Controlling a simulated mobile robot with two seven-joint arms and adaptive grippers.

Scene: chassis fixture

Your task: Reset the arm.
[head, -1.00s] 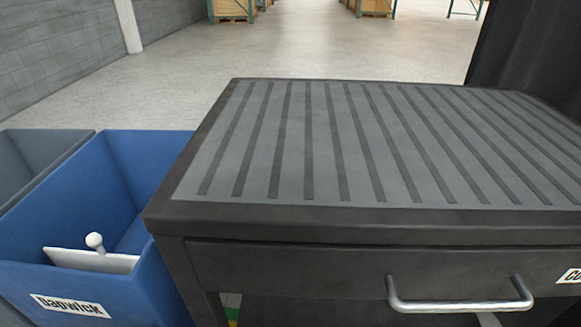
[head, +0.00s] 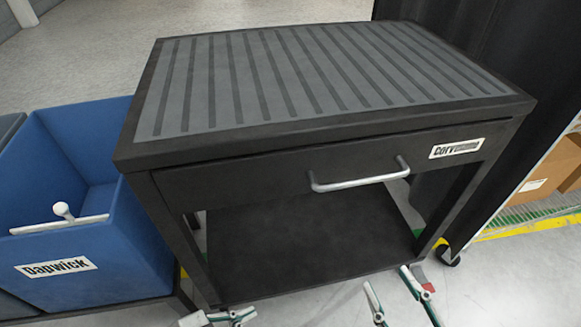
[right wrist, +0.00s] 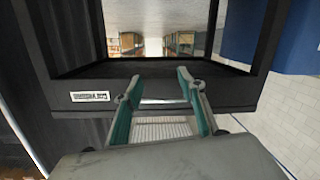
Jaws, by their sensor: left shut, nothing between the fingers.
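My left gripper (head: 222,316) is at the bottom edge of the head view, in front of the black cart's lower left. It is shut and empty, and partly cut off by the frame. My right gripper (head: 386,277) is at the bottom right of the head view, in front of the cart, with its fingers apart. In the right wrist view its two teal-sided fingers (right wrist: 158,82) are also spread, with no object held. The cart's drawer front (right wrist: 225,95) and bar handle (right wrist: 165,101) show beyond them.
The black cart (head: 310,139) has a ribbed grey top, a closed drawer with a metal handle (head: 358,180) and an open lower shelf (head: 310,240). A dark rack with cardboard boxes (head: 545,165) stands right.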

